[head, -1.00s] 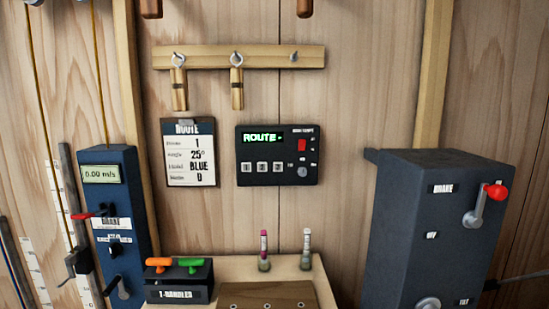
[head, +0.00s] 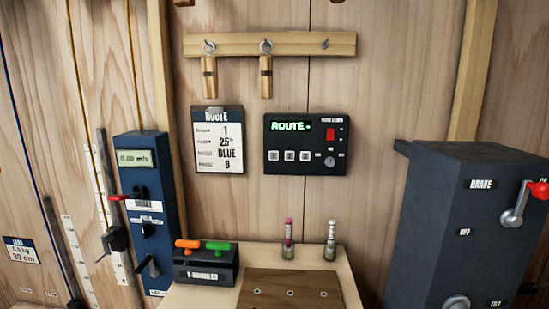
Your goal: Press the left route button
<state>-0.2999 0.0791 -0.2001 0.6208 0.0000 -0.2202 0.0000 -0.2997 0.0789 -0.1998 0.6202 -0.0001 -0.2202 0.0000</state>
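A black route panel (head: 306,144) is fixed to the wooden wall, right of centre in the head view. Its green display (head: 290,126) reads "ROUTE". Below the display is a row of three pale buttons marked 1, 2 and 3. The left button (head: 274,156), marked 1, is unobstructed. A red switch and a round knob sit at the panel's right side. Neither of my grippers is in view.
A route card (head: 218,139) hangs left of the panel. A wooden rail (head: 270,44) with hanging pieces is above. A shelf below holds a T-handle box (head: 206,264) and two small upright items. A blue box (head: 145,210) stands left, and a large brake box (head: 462,225) right.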

